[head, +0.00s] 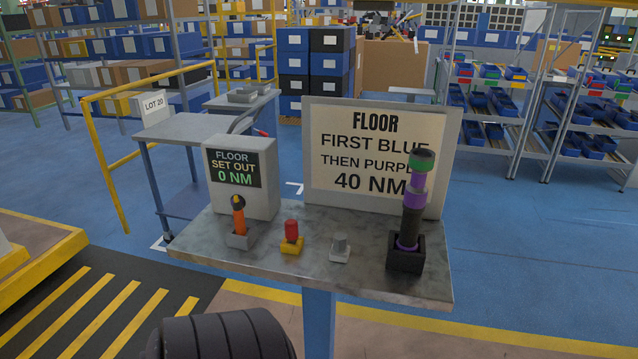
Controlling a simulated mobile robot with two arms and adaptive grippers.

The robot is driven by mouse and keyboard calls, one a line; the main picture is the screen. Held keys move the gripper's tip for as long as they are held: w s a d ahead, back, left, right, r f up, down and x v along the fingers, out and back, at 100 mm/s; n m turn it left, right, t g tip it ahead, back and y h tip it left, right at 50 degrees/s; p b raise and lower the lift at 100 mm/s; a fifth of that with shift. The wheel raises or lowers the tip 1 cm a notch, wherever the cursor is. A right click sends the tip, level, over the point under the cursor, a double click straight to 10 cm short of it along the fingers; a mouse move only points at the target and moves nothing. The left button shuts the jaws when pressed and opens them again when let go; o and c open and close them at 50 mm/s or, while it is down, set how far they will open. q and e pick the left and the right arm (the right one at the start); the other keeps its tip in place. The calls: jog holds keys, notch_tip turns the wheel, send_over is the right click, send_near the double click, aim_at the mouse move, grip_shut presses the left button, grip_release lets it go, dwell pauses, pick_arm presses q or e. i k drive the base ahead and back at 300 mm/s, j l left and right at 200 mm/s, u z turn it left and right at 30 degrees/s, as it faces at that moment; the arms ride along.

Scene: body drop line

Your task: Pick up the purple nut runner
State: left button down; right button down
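The purple nut runner (411,205) stands nearly upright in a black square holder (406,262) at the right end of a grey-topped stand (290,262). It has a dark body, purple bands, and a green collar with a dark cap at the top. Its top overlaps part of the sign behind it. Neither of my grippers is in view, and nothing touches the nut runner.
On the stand are an orange tool (239,217) in a grey holder, a red button (291,230) on a yellow base, a grey knob (340,247), a display box (252,198) reading "SET OUT 0 NM" and a sign (345,130) reading "FIRST BLUE THEN PURPLE 40 NM".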

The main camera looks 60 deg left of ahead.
aim_at(421, 161)
jog(key=u, duration=1.5)
jog(key=z, duration=0.4)
jog(key=j+z, duration=0.5)
jog(key=k+j+z, duration=0.15)
jog(key=j+z, duration=0.3)
jog(key=j, duration=0.2)
